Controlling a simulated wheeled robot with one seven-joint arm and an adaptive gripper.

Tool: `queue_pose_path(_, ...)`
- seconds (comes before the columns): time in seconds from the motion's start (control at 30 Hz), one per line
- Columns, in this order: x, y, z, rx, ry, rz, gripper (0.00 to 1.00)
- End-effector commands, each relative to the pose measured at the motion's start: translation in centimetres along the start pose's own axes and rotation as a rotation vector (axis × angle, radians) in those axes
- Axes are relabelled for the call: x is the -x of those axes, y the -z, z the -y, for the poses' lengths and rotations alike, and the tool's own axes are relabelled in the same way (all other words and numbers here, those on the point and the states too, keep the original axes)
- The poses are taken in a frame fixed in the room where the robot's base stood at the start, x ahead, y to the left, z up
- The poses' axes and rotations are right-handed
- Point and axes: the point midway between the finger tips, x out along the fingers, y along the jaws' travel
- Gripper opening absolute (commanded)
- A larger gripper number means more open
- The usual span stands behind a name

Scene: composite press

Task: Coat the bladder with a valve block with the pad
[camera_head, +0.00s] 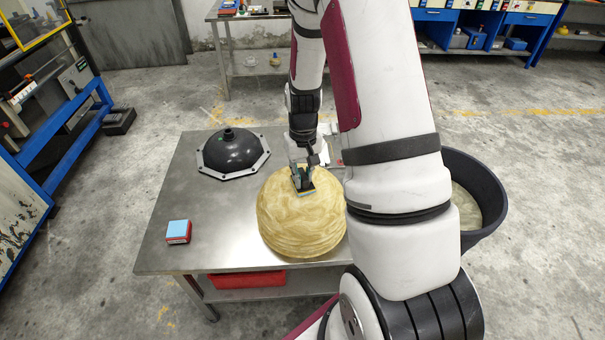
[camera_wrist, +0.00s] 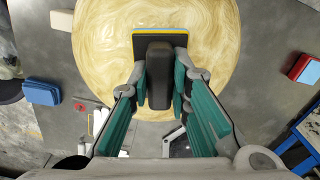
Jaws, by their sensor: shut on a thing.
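A large round tan body with swirled streaks (camera_head: 300,228), which I take as the bladder, sits at the table's front middle. It fills the top middle of the wrist view (camera_wrist: 105,50). No valve block shows clearly on it. My gripper (camera_wrist: 160,88) is shut on the dark handle of the pad (camera_wrist: 160,34), which has a dark top with yellow and blue layers at its edge. In the head view, my gripper (camera_head: 303,180) holds the pad at the top of the tan body. The pad's underside is hidden, so I cannot tell whether it touches.
The grey metal table (camera_head: 210,220) carries a black dome on an octagonal flange (camera_head: 233,152) at back left and a red box with a light-blue top (camera_head: 178,232) at front left. A dark tub (camera_head: 490,190) with tan contents stands right. A red bin (camera_head: 248,279) sits below.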

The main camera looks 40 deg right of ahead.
Motion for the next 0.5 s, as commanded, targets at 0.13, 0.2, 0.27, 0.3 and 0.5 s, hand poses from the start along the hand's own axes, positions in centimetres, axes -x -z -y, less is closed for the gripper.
queue_pose_path(0.13,-0.24,0.00,0.00,0.000,0.000,0.000,0.00)
queue_pose_path(0.2,-0.33,0.01,0.00,0.000,0.000,0.000,0.00)
queue_pose_path(0.27,-0.42,0.01,0.00,0.000,0.000,0.000,0.00)
queue_pose_path(0.3,-0.47,0.01,0.00,0.000,0.000,0.000,0.00)
queue_pose_path(0.5,-0.56,0.09,-0.02,0.000,0.000,-0.001,0.00)
